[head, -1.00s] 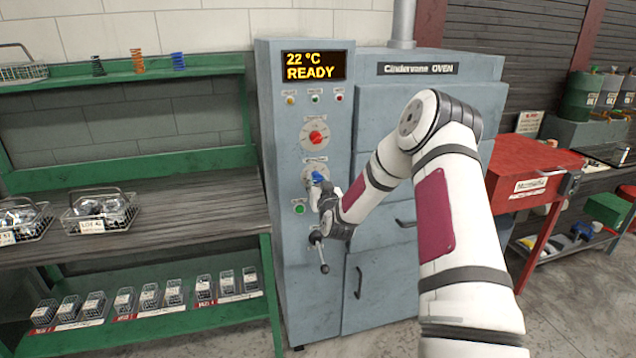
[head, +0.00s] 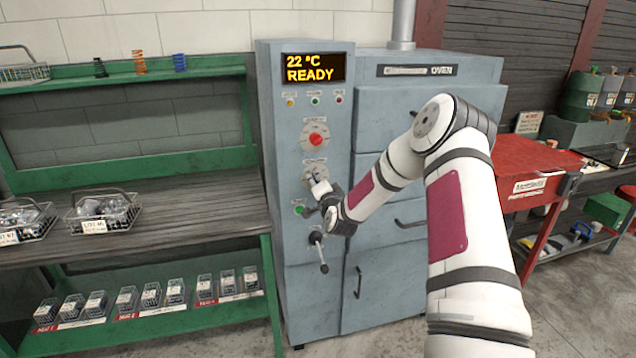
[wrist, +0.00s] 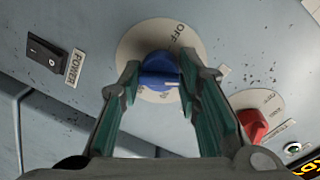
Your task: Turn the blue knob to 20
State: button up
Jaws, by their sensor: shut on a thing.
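The blue knob (wrist: 160,70) sits on a pale round dial plate on the oven's front panel. In the wrist view its white pointer line lies toward the right. OFF is printed on the plate above it, and I cannot read a 20. My gripper (wrist: 166,80) has one finger on each side of the knob and is shut on it. In the head view my gripper (head: 318,183) is at the lower dial and hides most of the knob.
A red knob (head: 316,140) is above on its own dial; the wrist view shows it close to my right finger. A POWER switch (wrist: 48,52) is at the left there. A green button (head: 299,210) and a lever (head: 321,255) are below. The display (head: 313,67) reads 22 °C READY.

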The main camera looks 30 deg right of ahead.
jog(key=m, duration=0.5)
jog(key=shift+y+p, duration=0.3)
jog(key=shift+p, duration=0.05)
jog(key=shift+r+m, duration=0.1)
jog(key=shift+m, duration=0.2)
jog(key=o, duration=1.1)
jog(key=shift+s, duration=0.1)
jog(key=v, duration=1.1)
jog(key=shift+s+a, duration=0.15)
jog(key=shift+s, duration=0.25)
